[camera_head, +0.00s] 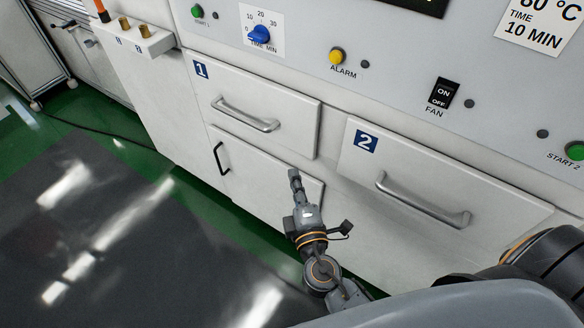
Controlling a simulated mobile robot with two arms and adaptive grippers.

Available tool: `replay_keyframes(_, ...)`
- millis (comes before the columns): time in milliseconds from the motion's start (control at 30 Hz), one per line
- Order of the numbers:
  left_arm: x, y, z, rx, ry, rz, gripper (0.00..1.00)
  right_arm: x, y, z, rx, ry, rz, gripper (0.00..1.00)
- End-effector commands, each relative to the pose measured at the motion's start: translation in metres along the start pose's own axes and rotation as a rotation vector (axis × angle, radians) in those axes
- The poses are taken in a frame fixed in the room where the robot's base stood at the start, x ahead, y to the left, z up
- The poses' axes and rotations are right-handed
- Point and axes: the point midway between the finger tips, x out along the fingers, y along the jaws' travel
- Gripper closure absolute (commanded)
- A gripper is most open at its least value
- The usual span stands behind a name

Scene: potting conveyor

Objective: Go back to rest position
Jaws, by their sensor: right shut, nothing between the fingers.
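My right gripper (295,181) shows at the lower centre, in front of the white cabinet. It is shut and empty, with its fingers pointing up in the picture. It appears near the lower door, below drawer 1 (258,92); I cannot tell whether it touches the door. Drawer 1 and drawer 2 (430,177) are flush or nearly flush with the front, each with a metal bar handle. My left gripper is not in view.
The sloped panel above carries a blue timer knob (260,35), a yellow alarm button (337,56) and a black fan switch (443,93). A dark mat (110,235) lies on the green floor at left, with free room. A black cable (95,136) runs along the floor.

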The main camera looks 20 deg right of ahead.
Motion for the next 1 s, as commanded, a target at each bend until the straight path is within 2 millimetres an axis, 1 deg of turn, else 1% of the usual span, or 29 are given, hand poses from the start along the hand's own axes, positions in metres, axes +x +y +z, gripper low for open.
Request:
replay_keyframes(33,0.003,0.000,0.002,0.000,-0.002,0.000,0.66,-0.005,-0.002,0.000,0.000,0.000,-0.001,1.00)
replay_keyframes(100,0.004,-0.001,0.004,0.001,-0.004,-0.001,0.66,-0.009,-0.001,0.000,0.000,0.000,0.000,1.00)
replay_keyframes(267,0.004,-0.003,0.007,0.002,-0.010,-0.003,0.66,-0.011,0.000,0.000,-0.001,0.000,0.000,1.00)
replay_keyframes(333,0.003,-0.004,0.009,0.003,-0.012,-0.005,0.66,-0.011,-0.002,0.000,0.001,0.000,-0.006,1.00)
replay_keyframes(367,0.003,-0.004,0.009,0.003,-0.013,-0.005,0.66,-0.011,-0.006,0.000,0.004,0.002,-0.014,1.00)
replay_keyframes(400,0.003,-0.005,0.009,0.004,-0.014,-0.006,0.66,-0.011,-0.014,0.000,0.010,0.004,-0.033,1.00)
replay_keyframes(467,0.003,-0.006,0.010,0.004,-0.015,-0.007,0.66,-0.011,-0.035,-0.001,0.027,0.009,-0.082,1.00)
replay_keyframes(567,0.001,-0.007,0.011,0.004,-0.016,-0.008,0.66,-0.015,-0.094,-0.001,0.080,0.016,-0.218,1.00)
replay_keyframes(600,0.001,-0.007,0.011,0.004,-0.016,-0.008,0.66,-0.020,-0.123,0.001,0.109,0.014,-0.287,1.00)
replay_keyframes(633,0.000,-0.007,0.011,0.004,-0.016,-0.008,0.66,-0.025,-0.145,0.003,0.133,0.009,-0.341,1.00)
replay_keyframes(667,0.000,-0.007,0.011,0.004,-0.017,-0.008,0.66,-0.030,-0.168,0.005,0.160,0.004,-0.396,1.00)
replay_keyframes(700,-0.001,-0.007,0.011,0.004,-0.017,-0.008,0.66,-0.039,-0.198,0.008,0.196,-0.007,-0.468,1.00)
replay_keyframes(767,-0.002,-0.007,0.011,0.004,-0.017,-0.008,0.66,-0.055,-0.240,0.014,0.253,-0.032,-0.575,1.00)
replay_keyframes(800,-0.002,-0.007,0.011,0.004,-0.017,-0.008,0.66,-0.069,-0.268,0.020,0.294,-0.055,-0.645,1.00)
replay_keyframes(867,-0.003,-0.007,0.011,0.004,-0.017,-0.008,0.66,-0.091,-0.308,0.028,0.359,-0.097,-0.749,1.00)
replay_keyframes(900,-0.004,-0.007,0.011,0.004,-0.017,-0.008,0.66,-0.108,-0.332,0.035,0.404,-0.132,-0.816,1.00)
replay_keyframes(967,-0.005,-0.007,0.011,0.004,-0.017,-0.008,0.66,-0.136,-0.367,0.046,0.477,-0.195,-0.912,1.00)
replay_keyframes(1000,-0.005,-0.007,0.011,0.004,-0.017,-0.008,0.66,-0.157,-0.389,0.054,0.526,-0.245,-0.974,1.00)
